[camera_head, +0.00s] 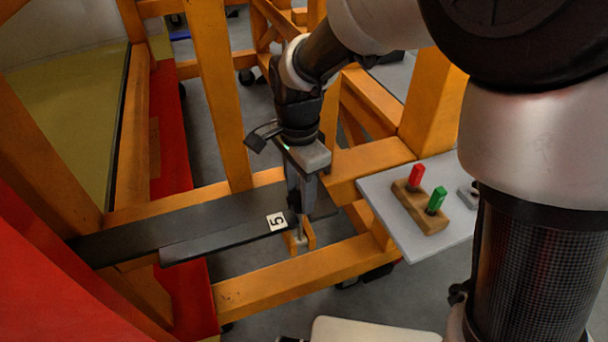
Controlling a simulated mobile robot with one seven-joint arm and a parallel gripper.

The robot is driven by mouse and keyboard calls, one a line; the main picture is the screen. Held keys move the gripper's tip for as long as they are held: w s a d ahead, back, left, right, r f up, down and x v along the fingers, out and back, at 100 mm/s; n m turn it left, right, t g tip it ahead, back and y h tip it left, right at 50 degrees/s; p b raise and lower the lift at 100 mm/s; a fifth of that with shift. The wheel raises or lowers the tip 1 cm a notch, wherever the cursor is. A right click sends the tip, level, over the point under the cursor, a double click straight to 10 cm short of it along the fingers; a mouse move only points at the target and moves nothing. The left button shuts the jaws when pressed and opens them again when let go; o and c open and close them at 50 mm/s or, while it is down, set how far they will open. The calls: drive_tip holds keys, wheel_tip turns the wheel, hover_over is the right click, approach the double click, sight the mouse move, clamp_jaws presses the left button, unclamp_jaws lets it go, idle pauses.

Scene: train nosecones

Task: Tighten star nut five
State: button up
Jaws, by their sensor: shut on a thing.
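The white label marked 5 (276,221) is at the right end of a dark bar (215,241) that lies over the orange frame. My gripper (297,208) points down just right of the label, at the end of the bar. Its fingers are shut on star nut five, which they hide almost wholly. Below the fingertips a small orange bracket with a bolt (298,240) shows on the frame's lower beam.
A grey shelf (395,215) at the right bears a wooden block (420,208) with a red peg (416,175) and a green peg (437,199). Orange posts and beams (218,95) surround the gripper. A red panel (50,275) fills the lower left.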

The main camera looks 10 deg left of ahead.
drive_tip(key=o, duration=1)
drive_tip(key=shift+o, duration=0.2)
wheel_tip(320, 180, up, 18)
drive_tip(key=p, duration=0.1)
drive_tip(key=shift+f+p, duration=0.25)
drive_tip(key=shift+p, duration=0.05)
drive_tip(key=s+d+r+n+t+p, duration=0.1)
drive_tip(key=s+d+n+t, duration=0.1)
drive_tip(key=d, duration=0.5)
drive_tip(key=s+d+r+n+t+p, duration=0.1)
drive_tip(key=s+d+n, duration=0.3)
drive_tip(key=d, duration=0.4)
drive_tip(key=s+d+r+n+t+p, duration=0.1)
drive_tip(key=s+d+n+t+p, duration=0.1)
drive_tip(key=d, duration=0.6)
drive_tip(key=shift+s+d+r+n+t, duration=0.2)
drive_tip(key=shift+s+r+n+t, duration=0.1)
drive_tip(key=shift+s+n, duration=0.75)
